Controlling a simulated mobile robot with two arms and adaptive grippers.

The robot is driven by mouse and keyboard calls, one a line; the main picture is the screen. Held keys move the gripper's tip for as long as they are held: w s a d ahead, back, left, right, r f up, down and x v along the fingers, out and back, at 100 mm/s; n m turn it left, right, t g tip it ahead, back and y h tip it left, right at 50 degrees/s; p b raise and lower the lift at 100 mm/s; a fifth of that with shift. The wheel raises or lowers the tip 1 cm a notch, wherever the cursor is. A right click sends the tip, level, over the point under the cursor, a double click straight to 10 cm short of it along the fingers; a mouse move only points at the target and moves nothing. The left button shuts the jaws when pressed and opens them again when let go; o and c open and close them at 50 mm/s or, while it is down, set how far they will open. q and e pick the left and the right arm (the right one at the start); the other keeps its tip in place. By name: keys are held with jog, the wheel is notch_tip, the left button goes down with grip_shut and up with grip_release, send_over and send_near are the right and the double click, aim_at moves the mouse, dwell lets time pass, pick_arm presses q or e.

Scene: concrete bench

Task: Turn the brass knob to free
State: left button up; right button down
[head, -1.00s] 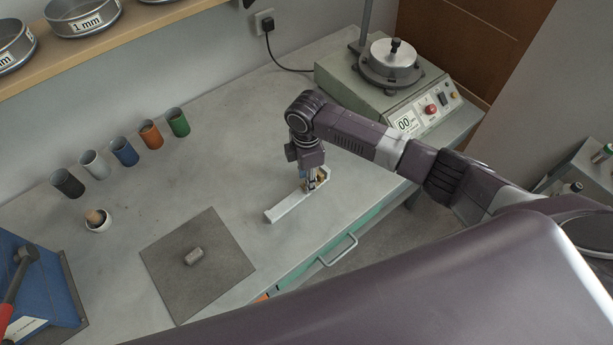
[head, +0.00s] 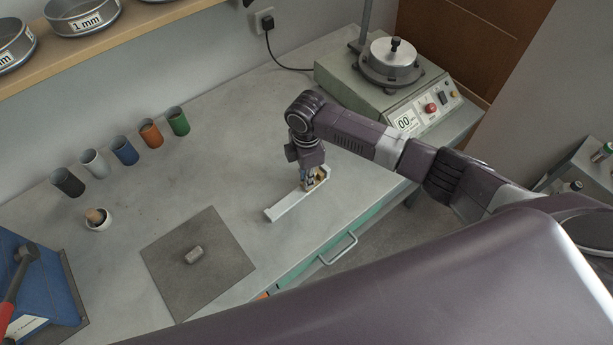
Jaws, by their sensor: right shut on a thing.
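The brass knob (head: 321,175) sits at the far end of a pale, narrow bar-shaped fixture (head: 284,210) on the bench. My right gripper (head: 311,184) points down over that end and is shut on the brass knob. The gripper and its wrist hide much of the knob, so its exact turn position and any marking by it cannot be read. My left gripper is not in the head view.
A grey mat (head: 213,278) with a small grey block (head: 194,253) lies front left. Several coloured cups (head: 123,152) and a small white pot (head: 98,219) stand at the left. A machine (head: 390,85) stands behind my right arm. The bench around the fixture is clear.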

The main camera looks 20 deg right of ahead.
jog(key=n, duration=0.5)
jog(key=shift+p, duration=0.3)
jog(key=shift+n, duration=2.4)
jog(key=c, duration=1.9)
grip_release()
jog(key=shift+c, duration=0.2)
jog(key=shift+r, duration=0.1)
notch_tip(320, 180, up, 12)
